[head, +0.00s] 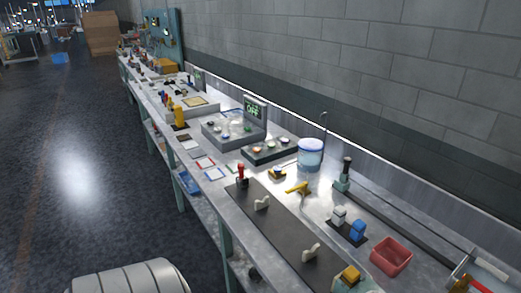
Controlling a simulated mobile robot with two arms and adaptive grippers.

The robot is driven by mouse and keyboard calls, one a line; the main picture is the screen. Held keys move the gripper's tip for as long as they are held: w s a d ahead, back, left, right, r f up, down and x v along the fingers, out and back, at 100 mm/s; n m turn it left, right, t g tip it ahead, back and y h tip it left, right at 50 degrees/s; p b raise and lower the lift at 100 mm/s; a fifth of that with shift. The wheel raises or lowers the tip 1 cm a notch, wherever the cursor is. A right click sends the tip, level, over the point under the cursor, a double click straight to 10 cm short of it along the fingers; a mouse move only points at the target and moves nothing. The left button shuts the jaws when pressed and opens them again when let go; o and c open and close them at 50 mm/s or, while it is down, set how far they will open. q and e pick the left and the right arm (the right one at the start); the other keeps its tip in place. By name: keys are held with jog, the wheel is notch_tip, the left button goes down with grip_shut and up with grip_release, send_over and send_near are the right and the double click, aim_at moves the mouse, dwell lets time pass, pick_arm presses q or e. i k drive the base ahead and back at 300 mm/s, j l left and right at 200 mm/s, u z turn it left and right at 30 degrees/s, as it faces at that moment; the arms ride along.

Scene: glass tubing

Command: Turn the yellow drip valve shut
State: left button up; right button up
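A yellow lever-shaped piece (298,188), which looks like the drip valve, is on the long bench just in front of a clear container of blue liquid (311,158). It is small in this view, and I cannot tell whether it stands open or shut. A smaller yellow piece (277,174) sits just to its left, on a dark base. Neither of my grippers shows in the head view, so nothing is seen touching the valve.
A dark panel with two white levers (262,203) and a red-handled lever (241,174) lie nearer the front edge. White and blue blocks (357,230) and a red bin (391,257) are to the right. A grey console (233,132) stands farther left. A block wall closes the back.

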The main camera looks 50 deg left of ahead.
aim_at(304, 185)
jog(key=u, duration=1.4)
jog(key=i+j+z, duration=0.15)
jog(key=j, duration=0.2)
jog(key=i, duration=0.05)
